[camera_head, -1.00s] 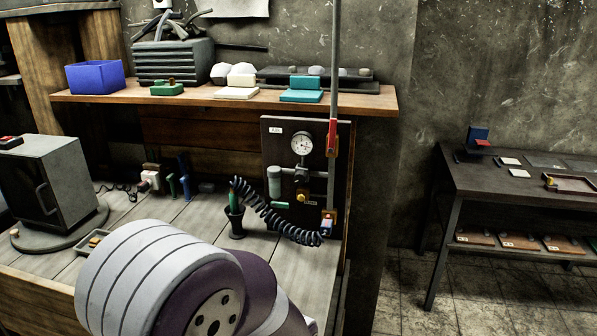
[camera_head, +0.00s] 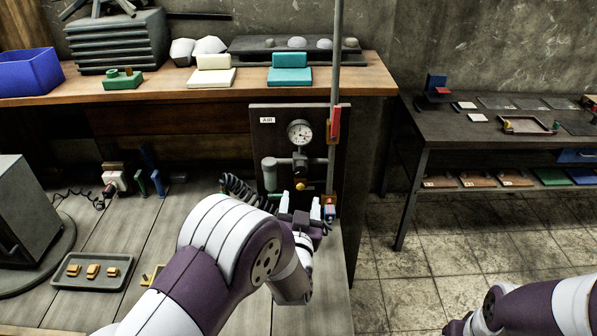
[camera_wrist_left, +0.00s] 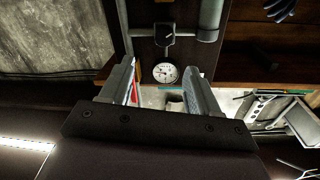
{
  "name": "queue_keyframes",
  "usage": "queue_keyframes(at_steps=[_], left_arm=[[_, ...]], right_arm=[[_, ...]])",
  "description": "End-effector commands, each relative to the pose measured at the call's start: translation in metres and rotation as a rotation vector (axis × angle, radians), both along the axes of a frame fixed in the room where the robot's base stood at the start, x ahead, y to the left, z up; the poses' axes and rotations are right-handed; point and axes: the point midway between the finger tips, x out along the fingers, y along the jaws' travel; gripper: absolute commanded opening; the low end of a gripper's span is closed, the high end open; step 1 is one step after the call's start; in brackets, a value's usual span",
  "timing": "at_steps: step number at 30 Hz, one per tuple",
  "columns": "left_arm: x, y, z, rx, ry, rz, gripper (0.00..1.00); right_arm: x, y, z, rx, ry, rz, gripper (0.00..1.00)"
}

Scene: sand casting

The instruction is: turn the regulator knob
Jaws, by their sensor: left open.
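The air panel (camera_head: 258,150) stands upright at the back of the bench, with a round white gauge (camera_head: 300,132). Below the gauge is the dark regulator (camera_head: 300,163), with a small yellow-orange knob-like part (camera_head: 301,187) under it. I cannot tell for sure which part is the regulator knob. My left gripper (camera_head: 300,207) is open and empty, just in front of and below these fittings, fingers toward the panel. In the left wrist view the panel appears upside down; the gauge (camera_wrist_left: 165,73) shows between the open fingers (camera_wrist_left: 160,68). My right gripper is out of view.
A grey canister (camera_head: 269,174) and a dark coiled hose (camera_head: 238,190) are left of the regulator. A tray with yellow pieces (camera_head: 68,282) lies on the bench. The shelf (camera_head: 170,93) overhangs above.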

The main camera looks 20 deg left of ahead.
Motion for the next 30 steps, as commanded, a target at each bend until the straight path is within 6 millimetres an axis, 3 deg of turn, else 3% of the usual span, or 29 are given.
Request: queue_keyframes(at_steps=[6, 10, 15, 23, 24, 29, 30], left_arm=[[0.057, 0.013, 0.004, -0.002, 0.002, 0.003, 0.61], [0.083, 0.018, 0.003, -0.002, 0.003, 0.001, 0.61], [0.098, 0.021, 0.002, -0.002, 0.003, 0.001, 0.61], [0.1, 0.021, 0.0, -0.002, 0.004, 0.0, 0.61], [0.1, 0.021, 0.0, -0.002, 0.004, 0.0, 0.58], [0.1, 0.021, 0.0, -0.002, 0.004, 0.0, 0.06], [0.1, 0.021, 0.0, -0.002, 0.004, 0.0, 0.06]], right_arm=[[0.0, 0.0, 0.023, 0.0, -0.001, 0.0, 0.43], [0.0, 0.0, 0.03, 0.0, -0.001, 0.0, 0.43], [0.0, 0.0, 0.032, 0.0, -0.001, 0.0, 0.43], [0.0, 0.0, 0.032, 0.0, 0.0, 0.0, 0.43], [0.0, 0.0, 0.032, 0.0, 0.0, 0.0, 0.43], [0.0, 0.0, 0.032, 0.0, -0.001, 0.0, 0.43], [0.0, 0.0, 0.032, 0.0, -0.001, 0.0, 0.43]])
